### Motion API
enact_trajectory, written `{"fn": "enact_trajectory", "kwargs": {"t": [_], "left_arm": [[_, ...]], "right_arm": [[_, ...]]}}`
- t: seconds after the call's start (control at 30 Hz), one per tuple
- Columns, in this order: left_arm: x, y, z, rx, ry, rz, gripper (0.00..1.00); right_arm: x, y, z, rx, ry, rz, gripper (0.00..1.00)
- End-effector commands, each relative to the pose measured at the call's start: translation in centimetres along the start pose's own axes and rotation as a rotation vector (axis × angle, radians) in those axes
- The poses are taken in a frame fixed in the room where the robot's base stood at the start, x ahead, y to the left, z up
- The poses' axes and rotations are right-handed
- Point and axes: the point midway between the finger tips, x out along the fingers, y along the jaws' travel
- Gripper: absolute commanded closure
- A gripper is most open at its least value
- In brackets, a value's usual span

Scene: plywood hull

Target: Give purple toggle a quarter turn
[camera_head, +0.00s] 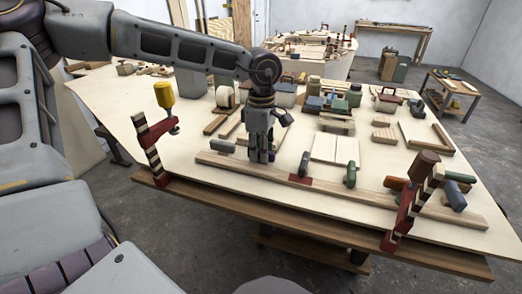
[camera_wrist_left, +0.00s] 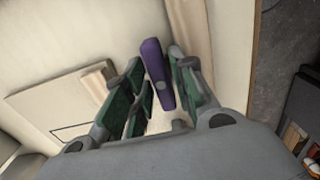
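The purple toggle (camera_wrist_left: 157,73) shows in the left wrist view as a long narrow handle with a round boss near its lower end. It lies between the green-padded fingers of my left gripper (camera_wrist_left: 160,88). The fingers stand apart on both sides of it. The right finger is close to it, and I cannot tell whether they touch. In the head view my left gripper (camera_head: 262,158) points down over the workbench, behind the long wooden strip. The toggle is hidden there. My right gripper is not in view.
Two upright clamps, one with a yellow handle (camera_head: 163,92) and one with a brown handle (camera_head: 426,160), stand at the bench's front edge. A wooden strip (camera_head: 375,203) runs between them, with green handles (camera_head: 351,175) nearby. Wood blocks and boxes crowd behind.

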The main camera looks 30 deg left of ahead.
Motion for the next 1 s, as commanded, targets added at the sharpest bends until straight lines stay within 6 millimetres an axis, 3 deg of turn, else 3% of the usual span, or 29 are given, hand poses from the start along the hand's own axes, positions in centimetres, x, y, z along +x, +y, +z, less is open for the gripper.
{"fn": "enact_trajectory", "kwargs": {"t": [0.57,0.77,1.0], "left_arm": [[-0.5,0.0,-0.1,-0.002,0.002,-0.001,0.62],[-2.2,0.0,0.0,-0.003,0.001,0.000,0.62],[-5.6,0.1,0.0,-0.003,0.001,0.001,0.62]], "right_arm": [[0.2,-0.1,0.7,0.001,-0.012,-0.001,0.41],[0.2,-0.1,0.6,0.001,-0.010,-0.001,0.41],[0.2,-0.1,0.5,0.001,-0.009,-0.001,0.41]]}}
